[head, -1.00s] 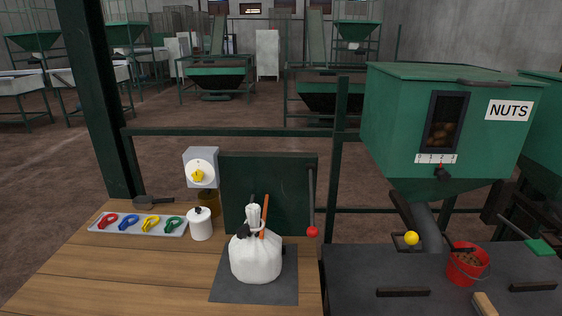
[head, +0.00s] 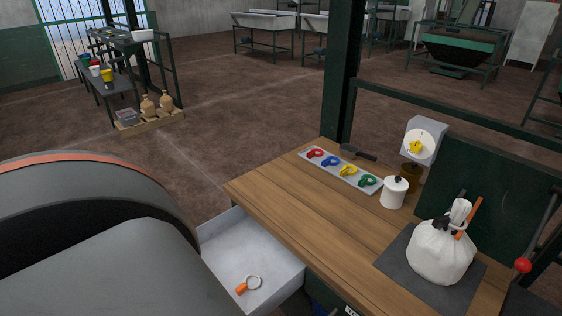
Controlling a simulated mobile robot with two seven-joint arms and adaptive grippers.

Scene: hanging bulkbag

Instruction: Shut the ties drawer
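The ties drawer (head: 282,256) is a white open box that sticks out from the left side of the wooden workbench (head: 290,205). A tie with a ring and an orange end (head: 246,284) lies inside it. A large grey arm link of mine fills the lower left and partly covers the drawer's left side. The drawer's front is hidden. Neither gripper shows in the head view.
The bench holds a tray (head: 341,172) of coloured clips, a white canister (head: 394,192) and a tied white bag (head: 440,250) on a dark mat. A green post (head: 351,70) stands behind the bench. Open floor (head: 190,160) lies beyond the drawer.

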